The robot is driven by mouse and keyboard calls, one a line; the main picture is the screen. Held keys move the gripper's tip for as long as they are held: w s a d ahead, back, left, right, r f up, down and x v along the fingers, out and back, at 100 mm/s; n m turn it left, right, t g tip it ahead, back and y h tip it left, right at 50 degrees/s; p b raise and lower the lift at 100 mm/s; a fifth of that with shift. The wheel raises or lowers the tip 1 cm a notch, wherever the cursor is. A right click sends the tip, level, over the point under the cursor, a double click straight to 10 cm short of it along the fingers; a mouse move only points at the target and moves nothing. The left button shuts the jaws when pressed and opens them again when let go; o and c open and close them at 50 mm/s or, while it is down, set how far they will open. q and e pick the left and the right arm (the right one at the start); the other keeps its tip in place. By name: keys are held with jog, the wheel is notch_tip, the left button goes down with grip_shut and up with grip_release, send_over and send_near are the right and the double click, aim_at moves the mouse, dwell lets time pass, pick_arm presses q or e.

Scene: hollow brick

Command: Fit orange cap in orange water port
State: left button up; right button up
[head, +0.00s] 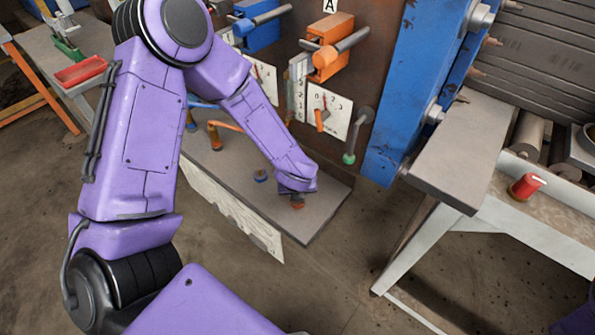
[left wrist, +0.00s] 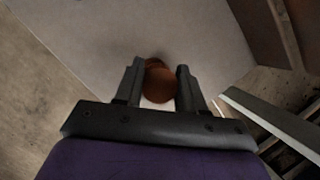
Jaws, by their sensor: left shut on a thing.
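The orange cap (head: 298,203) is at my left gripper (head: 297,191), low over the right part of the grey shelf (head: 325,200). I cannot tell whether the cap still touches the shelf. In the left wrist view the cap (left wrist: 160,84) looks round and brownish orange, between the two dark fingers of the left gripper (left wrist: 158,78), which is shut on it. An orange pipe (head: 228,126) with a downturned end, seemingly the orange water port, sticks out above the shelf, left of the gripper. My forearm crosses close to it. My right gripper is not in view.
A blue cap (head: 261,176) sits on the shelf left of the gripper. A pipe with a green end (head: 348,158) hangs at the right. Orange (head: 330,62) and blue (head: 257,25) valve blocks are on the panel above. A blue post (head: 410,100) stands at the right.

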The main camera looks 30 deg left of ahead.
pick_arm(q)
jog(key=shift+f+b, duration=0.55)
jog(key=shift+f, duration=0.05)
jog(key=o, duration=1.1)
jog(key=p+v, duration=0.1)
jog(key=v, duration=0.9)
jog(key=shift+r, duration=0.25)
